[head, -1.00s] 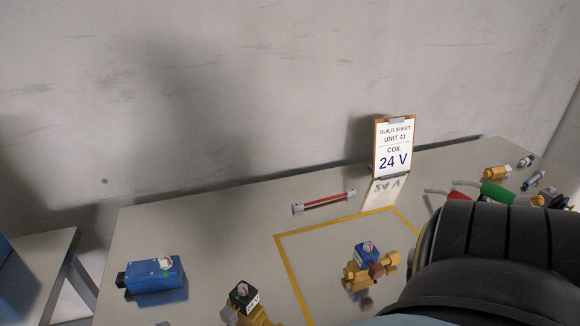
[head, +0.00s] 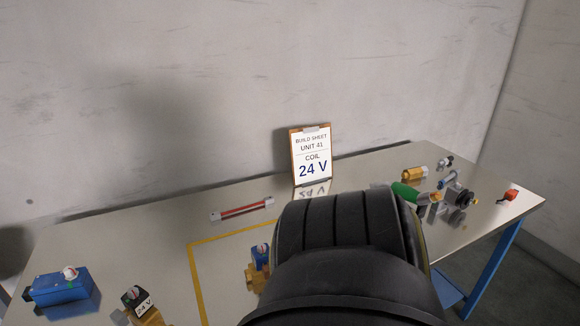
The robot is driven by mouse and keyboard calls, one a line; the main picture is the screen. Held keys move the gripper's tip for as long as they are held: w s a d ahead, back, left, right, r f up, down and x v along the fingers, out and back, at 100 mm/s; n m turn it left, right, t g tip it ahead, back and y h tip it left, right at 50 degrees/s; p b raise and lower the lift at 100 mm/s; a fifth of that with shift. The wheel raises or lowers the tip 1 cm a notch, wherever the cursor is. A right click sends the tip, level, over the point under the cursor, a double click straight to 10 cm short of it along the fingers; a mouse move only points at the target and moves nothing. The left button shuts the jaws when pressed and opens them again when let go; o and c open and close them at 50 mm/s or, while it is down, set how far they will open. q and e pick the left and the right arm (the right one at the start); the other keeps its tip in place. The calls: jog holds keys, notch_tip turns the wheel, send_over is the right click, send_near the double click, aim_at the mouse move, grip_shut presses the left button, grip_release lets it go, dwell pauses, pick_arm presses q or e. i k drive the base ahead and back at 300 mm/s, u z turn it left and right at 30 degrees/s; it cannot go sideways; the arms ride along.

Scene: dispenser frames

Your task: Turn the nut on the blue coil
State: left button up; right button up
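The blue coil (head: 261,257) sits on a brass valve body (head: 254,277) inside a yellow outline on the table. Its top shows a small pale and red mark; I cannot make out the nut clearly. A large black ribbed part of my own arm covers the right side of the coil and valve. Neither of my grippers is in view.
A build sheet (head: 311,157) reading COIL 24 V stands at the back. A black coil marked 24 V (head: 135,297) and a blue box (head: 60,287) are at left. A red rod (head: 242,210) lies behind the outline. A green-handled item (head: 406,193) and brass fitting (head: 414,174) lie right.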

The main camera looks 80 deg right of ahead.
aim_at(261, 248)
jog(key=k, duration=0.65)
jog(key=z, duration=1.95)
jog(key=i, duration=0.4)
jog(key=u, duration=0.1)
jog(key=k, duration=0.4)
jog(key=u, duration=1.55)
jog(key=i, duration=1.3)
jog(key=z, duration=2.2)
